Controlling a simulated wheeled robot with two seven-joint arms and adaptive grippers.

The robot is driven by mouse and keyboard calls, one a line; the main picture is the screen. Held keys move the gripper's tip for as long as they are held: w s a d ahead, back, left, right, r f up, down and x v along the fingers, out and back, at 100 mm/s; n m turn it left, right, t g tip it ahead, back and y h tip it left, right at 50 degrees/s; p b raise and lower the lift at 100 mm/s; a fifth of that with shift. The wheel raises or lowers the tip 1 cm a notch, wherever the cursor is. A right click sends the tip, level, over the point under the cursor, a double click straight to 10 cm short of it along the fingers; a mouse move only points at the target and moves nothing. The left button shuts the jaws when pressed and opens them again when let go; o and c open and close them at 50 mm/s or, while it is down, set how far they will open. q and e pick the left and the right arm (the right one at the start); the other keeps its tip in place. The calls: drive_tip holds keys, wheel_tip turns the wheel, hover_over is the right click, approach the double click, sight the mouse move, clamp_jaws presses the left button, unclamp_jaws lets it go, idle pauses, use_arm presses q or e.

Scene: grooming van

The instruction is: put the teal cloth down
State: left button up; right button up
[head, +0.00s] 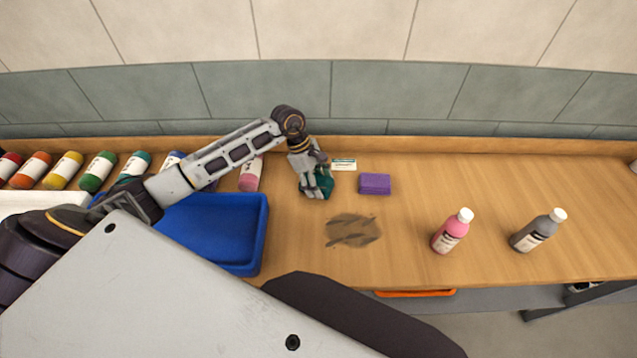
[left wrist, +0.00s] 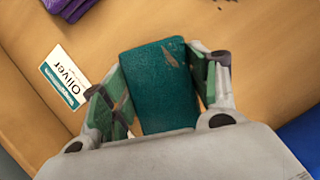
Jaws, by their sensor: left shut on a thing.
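The teal cloth (left wrist: 160,85) is between the two fingers of my left gripper (left wrist: 162,90) in the left wrist view, with a few brown marks on its surface. In the head view the teal cloth (head: 325,182) shows partly behind my left gripper (head: 316,190), at the back of the wooden counter. The gripper is shut on the cloth and points down close to the counter. I cannot tell whether the cloth touches the wood. My right gripper is not in view.
A name card (head: 344,165) reading "Oliver" and a purple block (head: 375,184) lie just right of the gripper. A brown smear (head: 353,230) is in front. A blue tray (head: 215,235) stands left. Pink (head: 452,232) and grey (head: 538,231) bottles stand right, with bare counter around them.

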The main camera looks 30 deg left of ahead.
use_arm(q)
drive_tip(key=shift+f, duration=0.35)
drive_tip(key=shift+f+b, duration=0.3)
drive_tip(key=shift+b, duration=0.05)
drive_tip(key=o, duration=0.9)
drive_tip(key=shift+r, duration=0.15)
drive_tip(key=shift+r+p, duration=0.15)
drive_tip(key=shift+p, duration=0.2)
drive_tip(key=b+v, duration=0.2)
drive_tip(key=v, duration=1)
